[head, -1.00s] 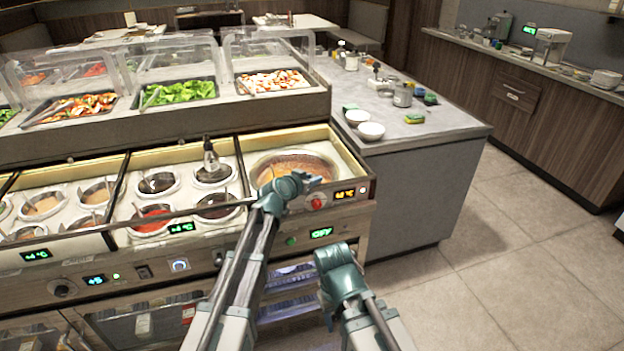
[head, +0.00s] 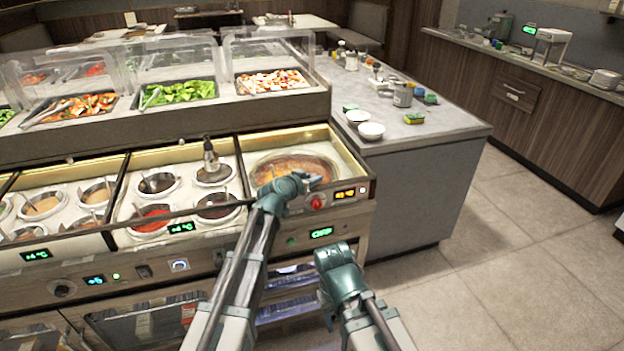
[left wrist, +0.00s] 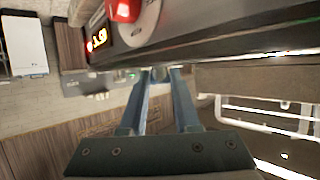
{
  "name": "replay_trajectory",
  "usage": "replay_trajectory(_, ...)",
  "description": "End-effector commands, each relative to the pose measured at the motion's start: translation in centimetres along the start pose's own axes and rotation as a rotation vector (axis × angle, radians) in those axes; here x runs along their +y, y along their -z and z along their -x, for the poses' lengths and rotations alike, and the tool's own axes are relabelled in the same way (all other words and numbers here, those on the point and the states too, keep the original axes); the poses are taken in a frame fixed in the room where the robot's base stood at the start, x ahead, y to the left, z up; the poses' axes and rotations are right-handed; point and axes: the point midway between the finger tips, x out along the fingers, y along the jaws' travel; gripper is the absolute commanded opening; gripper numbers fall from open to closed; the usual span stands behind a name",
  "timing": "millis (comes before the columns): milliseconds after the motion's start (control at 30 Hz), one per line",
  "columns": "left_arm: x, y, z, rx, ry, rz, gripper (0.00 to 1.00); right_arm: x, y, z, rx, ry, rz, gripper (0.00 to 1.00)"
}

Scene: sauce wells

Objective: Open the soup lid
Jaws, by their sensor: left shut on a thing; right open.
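The round soup well (head: 296,168) is at the right end of the sauce counter in the head view, with brown-orange soup showing in it. A distinct lid surface is hard to make out over it. My left gripper (head: 314,182) is at the front edge of this well, shut on what looks like the lid's thin front edge. In the left wrist view its two fingers (left wrist: 158,72) meet at the dark metal edge, and the gripped part is mostly hidden. My right gripper (head: 336,258) is lower, in front of the counter, open and empty; its fingertips are hidden.
A red knob (head: 317,202) and an orange display (head: 345,194) sit close to the left gripper. Sauce wells (head: 155,215) lie to the left, food trays behind. A grey side counter (head: 440,120) holds bowls and jars. The floor at right is clear.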

Motion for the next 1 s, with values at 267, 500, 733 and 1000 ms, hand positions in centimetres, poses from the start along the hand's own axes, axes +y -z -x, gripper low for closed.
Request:
replay_trajectory(267, -1.8, 0.8, -1.9, -0.001, 0.001, 0.0, 0.0, 0.0, 0.0, 0.0, 0.0, 0.0, 0.0, 0.5)
replay_trajectory(500, -3.3, 1.3, -3.1, 0.0, 0.0, 0.0, 0.0, 0.0, 0.0, 0.0, 0.0, 0.0, 0.0, 0.5)
replay_trajectory(733, -3.2, 1.2, -3.0, 0.0, 0.0, 0.0, 0.41, 0.0, 0.0, 0.0, 0.0, 0.0, 0.0, 0.5)
replay_trajectory(1000, -3.2, 1.2, -3.0, 0.0, 0.0, 0.0, 0.6, 0.0, 0.0, 0.0, 0.0, 0.0, 0.0, 0.5)
